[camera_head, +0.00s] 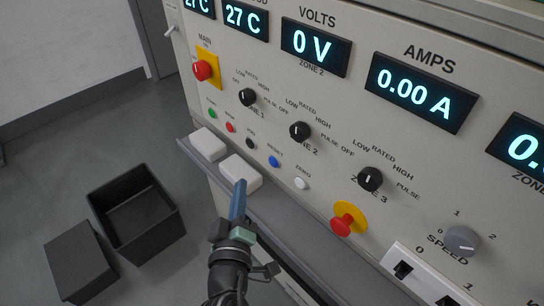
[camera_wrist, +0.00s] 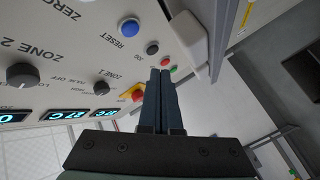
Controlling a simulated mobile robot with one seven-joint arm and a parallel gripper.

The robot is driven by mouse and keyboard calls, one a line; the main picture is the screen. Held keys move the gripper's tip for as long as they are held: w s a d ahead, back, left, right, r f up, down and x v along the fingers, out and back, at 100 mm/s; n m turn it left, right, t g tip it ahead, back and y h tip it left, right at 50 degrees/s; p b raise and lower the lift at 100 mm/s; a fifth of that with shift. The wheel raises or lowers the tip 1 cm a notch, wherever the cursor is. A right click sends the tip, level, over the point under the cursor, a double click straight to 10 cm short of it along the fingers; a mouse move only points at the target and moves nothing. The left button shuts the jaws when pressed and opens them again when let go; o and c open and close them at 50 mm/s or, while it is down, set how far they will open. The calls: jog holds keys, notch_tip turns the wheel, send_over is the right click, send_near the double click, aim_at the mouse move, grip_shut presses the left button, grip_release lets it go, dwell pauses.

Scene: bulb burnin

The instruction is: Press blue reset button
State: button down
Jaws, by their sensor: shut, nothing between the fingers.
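The blue reset button (camera_head: 273,161) sits in the lower row of small buttons on the sloping grey panel (camera_head: 345,135). It also shows in the wrist view (camera_wrist: 129,28), at the upper left of my fingertips, with RESET printed beside it. My gripper (camera_head: 239,186) is shut and empty, below and left of the button in the head view. In the wrist view, its two fingers (camera_wrist: 160,73) lie together and point at the panel. A clear gap in the picture separates them from the button.
A black button (camera_head: 251,143) and a white ZERO button (camera_head: 301,183) flank the blue one. Red stop knobs (camera_head: 202,70) and (camera_head: 344,224), and black dials (camera_head: 299,131), stick out. Two white blocks (camera_head: 208,144) and (camera_head: 240,172) sit along the ledge. A black bin (camera_head: 104,197) stands on the floor.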

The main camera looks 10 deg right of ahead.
aim_at(274, 162)
jog(key=shift+w+d+p, duration=0.65)
jog(key=shift+w+d, duration=0.2)
jog(key=shift+d, duration=0.3)
jog(key=shift+w+d+p, duration=0.65)
jog(key=shift+w+d, duration=0.2)
jog(key=shift+d, duration=0.3)
jog(key=shift+w+d, duration=0.1)
jog(key=shift+d, duration=0.05)
jog(key=shift+w+d, duration=0.15)
jog(key=shift+d, duration=0.05)
jog(key=shift+w+d+p, duration=0.25)
jog(key=shift+d+p, duration=0.05)
jog(key=shift+p, duration=0.15)
dwell(0.8)
dwell(0.4)
jog(key=shift+s+a+f+b, duration=0.1)
jog(key=shift+s+a+b, duration=0.25)
jog(key=shift+b, duration=0.1)
jog(key=shift+s+a, duration=0.15)
jog(key=shift+a, duration=0.15)
jog(key=shift+a, duration=0.1)
